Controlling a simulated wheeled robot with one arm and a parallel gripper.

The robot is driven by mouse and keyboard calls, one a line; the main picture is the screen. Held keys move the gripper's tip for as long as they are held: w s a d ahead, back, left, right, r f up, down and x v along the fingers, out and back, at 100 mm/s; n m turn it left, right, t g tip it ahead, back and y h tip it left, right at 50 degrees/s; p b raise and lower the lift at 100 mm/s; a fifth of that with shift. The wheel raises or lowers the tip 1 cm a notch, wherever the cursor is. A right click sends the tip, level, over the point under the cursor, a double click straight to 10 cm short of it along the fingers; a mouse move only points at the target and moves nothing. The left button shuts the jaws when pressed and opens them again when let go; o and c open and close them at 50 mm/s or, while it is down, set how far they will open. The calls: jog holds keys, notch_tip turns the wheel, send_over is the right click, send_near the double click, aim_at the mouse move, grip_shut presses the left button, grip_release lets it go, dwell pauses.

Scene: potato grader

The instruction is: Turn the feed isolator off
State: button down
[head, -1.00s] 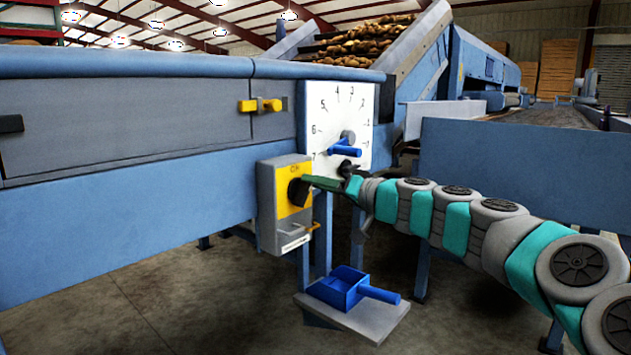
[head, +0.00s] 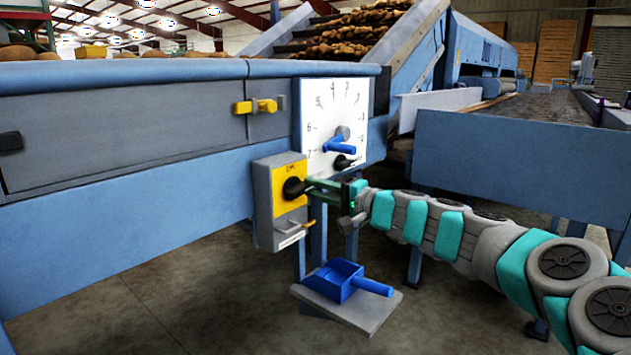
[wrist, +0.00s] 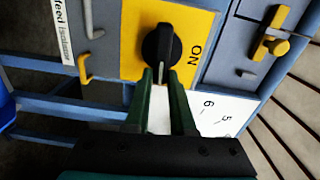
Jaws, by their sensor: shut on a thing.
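The feed isolator is a grey box (head: 264,215) with a yellow plate (head: 290,172) and a black rotary knob (head: 294,188), on the front of the blue machine. In the wrist view the black knob (wrist: 161,46) points along the line toward the "ON" lettering side of the yellow plate (wrist: 194,24); its exact angle is hard to judge. My gripper (head: 312,185) reaches in from the right. In the wrist view its green fingertips (wrist: 161,80) are closed on the near end of the knob. The label "feed isolator" (wrist: 63,30) shows at the left.
A white dial panel (head: 334,110) with a blue lever (head: 340,146) sits just right of and above the isolator. A yellow latch (head: 256,106) is above it.

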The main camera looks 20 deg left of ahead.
jog(key=shift+f+m, duration=0.1)
jog(key=shift+m, duration=0.4)
jog(key=shift+f, duration=0.1)
jog(key=c, duration=0.8)
grip_release()
jog(key=shift+o, duration=0.2)
jog(key=v, duration=0.7)
jog(key=shift+d, duration=0.4)
jog(key=shift+s, duration=0.2)
